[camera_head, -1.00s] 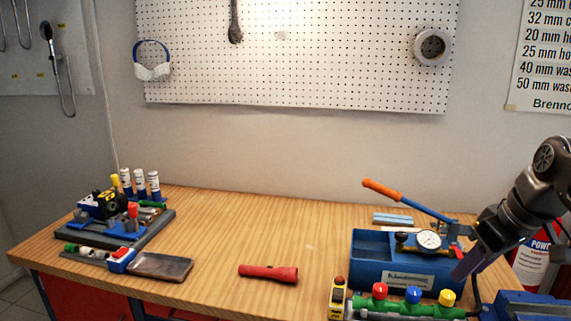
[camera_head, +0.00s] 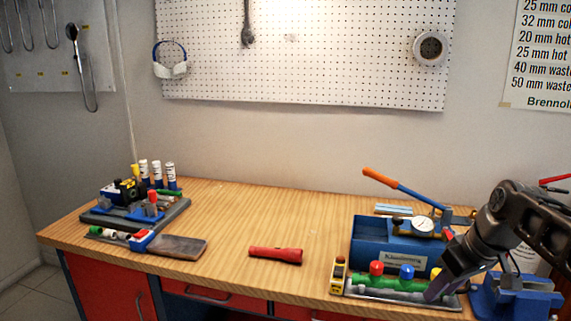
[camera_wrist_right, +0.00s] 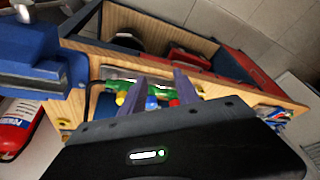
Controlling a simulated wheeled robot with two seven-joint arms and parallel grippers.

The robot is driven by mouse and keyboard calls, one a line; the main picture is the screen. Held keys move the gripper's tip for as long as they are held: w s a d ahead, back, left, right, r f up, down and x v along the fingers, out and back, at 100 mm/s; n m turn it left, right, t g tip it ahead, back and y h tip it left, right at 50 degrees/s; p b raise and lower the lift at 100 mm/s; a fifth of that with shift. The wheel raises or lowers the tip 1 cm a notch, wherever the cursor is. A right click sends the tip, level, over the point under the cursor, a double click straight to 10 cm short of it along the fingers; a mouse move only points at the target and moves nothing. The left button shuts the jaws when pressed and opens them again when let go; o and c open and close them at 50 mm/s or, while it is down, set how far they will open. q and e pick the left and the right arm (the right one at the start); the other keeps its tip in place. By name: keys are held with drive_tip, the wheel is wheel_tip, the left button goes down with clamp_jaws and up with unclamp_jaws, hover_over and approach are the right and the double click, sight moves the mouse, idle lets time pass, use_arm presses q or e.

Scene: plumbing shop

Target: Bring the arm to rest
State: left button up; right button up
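My right gripper (camera_head: 433,291) hangs at the right of the bench, in front of the right end of a green pipe with coloured valve caps (camera_head: 390,281). In the right wrist view my two purple fingers (camera_wrist_right: 160,76) stand apart with nothing held between them. The yellow, blue and red caps (camera_wrist_right: 151,103) show beyond and between the fingers. Whether the gripper touches the pipe or its tray, I cannot tell. My left gripper is in neither view.
A blue test pump (camera_head: 372,247) with an orange-handled lever stands behind the pipe. A blue vise (camera_head: 510,297) is right of my gripper. A red flashlight (camera_head: 275,255) lies mid-bench. A tool tray (camera_head: 170,215) sits left. The bench's back middle is clear.

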drive_tip(key=a+f+g, duration=0.1)
drive_tip(key=a+f, duration=0.4)
drive_tip(key=f, duration=0.5)
drive_tip(key=w+a+f+m+y, duration=0.1)
drive_tip(key=a+f, duration=0.4)
drive_tip(key=f, duration=0.4)
drive_tip(key=a+f+g, duration=0.1)
drive_tip(key=a+f, duration=0.3)
drive_tip(key=f, duration=0.6)
drive_tip(key=s+a+f+m, duration=0.1)
drive_tip(key=s+a+f, duration=0.3)
drive_tip(key=s+f, duration=0.2)
drive_tip(key=s+a+f+m+y, duration=0.1)
drive_tip(key=s+a+f, duration=0.4)
drive_tip(key=s, duration=0.4)
drive_tip(key=s+a+f+m+g, duration=0.1)
drive_tip(key=s+a+f, duration=0.4)
drive_tip(key=s+f, duration=0.2)
drive_tip(key=shift+s+a+m+y, duration=0.3)
drive_tip(key=shift+s+m, duration=0.1)
drive_tip(key=shift+s, duration=0.15)
drive_tip(key=shift+d, duration=0.15)
